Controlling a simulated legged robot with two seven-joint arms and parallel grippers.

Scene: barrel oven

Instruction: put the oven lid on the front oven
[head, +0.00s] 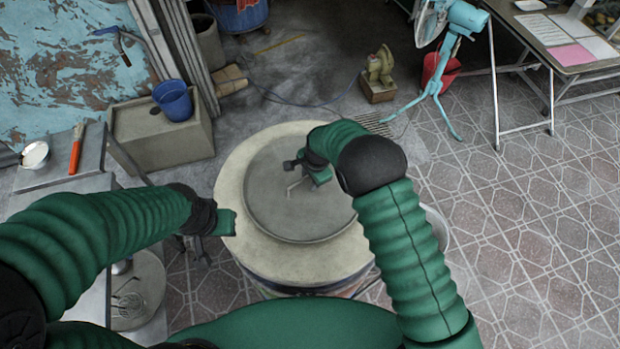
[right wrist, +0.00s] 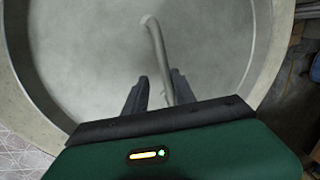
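The front oven (head: 232,185) is a round barrel with a broad pale rim. The oven lid (head: 270,205), a grey disc, lies over its opening, inside the rim. The lid's thin bent handle (head: 292,186) stands near its middle; it also shows in the right wrist view (right wrist: 157,50). My right gripper (head: 300,180) is over the lid at the handle. In the right wrist view its fingers (right wrist: 160,92) are apart, with the handle's lower end between them and no clear grip.
A stone trough (head: 160,140) with a blue bucket (head: 172,100) stands at the back left. A counter with a brush (head: 77,150) and a white bowl (head: 34,155) is at the left. A teal fan (head: 455,60) and a table (head: 570,45) stand at the back right. The tiled floor at right is clear.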

